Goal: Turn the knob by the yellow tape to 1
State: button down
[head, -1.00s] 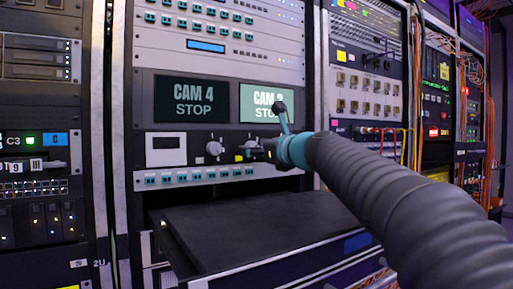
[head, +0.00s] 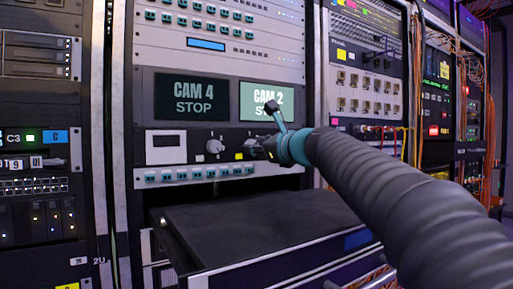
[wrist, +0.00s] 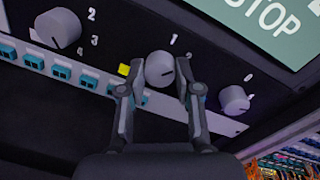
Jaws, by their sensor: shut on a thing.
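The grey round knob (wrist: 160,69) by the yellow tape (wrist: 124,70) sits between the two fingers of my gripper (wrist: 157,82) in the wrist view. The fingers are shut on it from both sides. A dark pointer line shows on its face. A white 1 is printed just above the knob, and another mark to its right is partly covered by a finger. In the head view the yellow tape (head: 239,157) shows just left of my gripper (head: 258,149), which mostly hides this knob.
Another knob (wrist: 58,28) with printed numbers stands to the left, and a smaller knob (wrist: 234,99) to the right. A pulled-out black drawer (head: 255,225) juts out below.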

jog(key=shift+a+n+h+b, duration=0.15)
jog(key=shift+n+b, duration=0.3)
jog(key=shift+n, duration=1.35)
jog(key=shift+d+n+h+b, duration=0.15)
jog(key=shift+n+b, duration=0.25)
jog(key=shift+n, duration=1.4)
jog(key=shift+a, duration=0.1)
jog(key=c, duration=0.8)
grip_release()
jog(key=shift+s, duration=0.1)
jog(key=v, duration=1.2)
